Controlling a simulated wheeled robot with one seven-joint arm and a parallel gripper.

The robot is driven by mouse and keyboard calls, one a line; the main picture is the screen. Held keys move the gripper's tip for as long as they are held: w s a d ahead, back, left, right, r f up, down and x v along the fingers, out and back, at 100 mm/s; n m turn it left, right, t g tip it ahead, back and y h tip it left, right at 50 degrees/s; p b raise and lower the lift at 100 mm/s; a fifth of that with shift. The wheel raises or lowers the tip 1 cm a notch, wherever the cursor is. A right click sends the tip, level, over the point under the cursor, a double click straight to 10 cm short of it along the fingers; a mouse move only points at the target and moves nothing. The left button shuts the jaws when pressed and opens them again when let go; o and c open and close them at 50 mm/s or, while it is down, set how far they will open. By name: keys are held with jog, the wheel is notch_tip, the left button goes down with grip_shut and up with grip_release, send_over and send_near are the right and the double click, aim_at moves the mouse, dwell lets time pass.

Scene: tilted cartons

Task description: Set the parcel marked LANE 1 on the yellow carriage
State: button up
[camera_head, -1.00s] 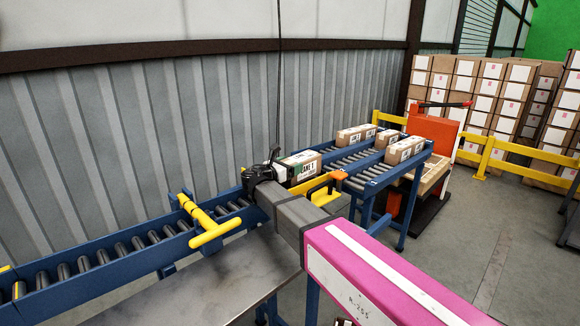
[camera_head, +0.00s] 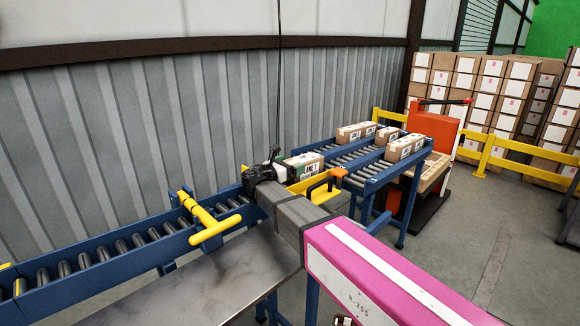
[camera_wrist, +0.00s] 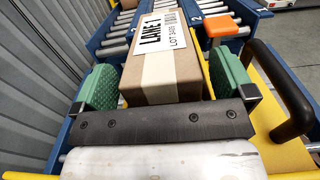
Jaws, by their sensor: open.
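In the head view the parcel (camera_head: 304,164) shows just beyond my gripper (camera_head: 277,165). The yellow carriage (camera_head: 318,184) shows below and to the right of it, with a dark handle. In the wrist view my gripper (camera_wrist: 163,90) is open, its green pads on either side of the parcel's near end. The parcel's underside is hidden, so its contact with the carriage cannot be seen.
Blue roller lanes (camera_head: 372,160) beyond the carriage hold several parcels (camera_head: 405,148). An orange block (camera_wrist: 222,27) stands right of the parcel. A yellow T-shaped bar (camera_head: 205,222) crosses the roller conveyor (camera_head: 105,254). A grey wall runs along the left.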

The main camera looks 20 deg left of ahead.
jog(key=shift+r, duration=0.4)
jog(key=shift+s+a+r, duration=0.1)
jog(key=shift+s+r, duration=0.15)
jog(key=v, duration=0.7)
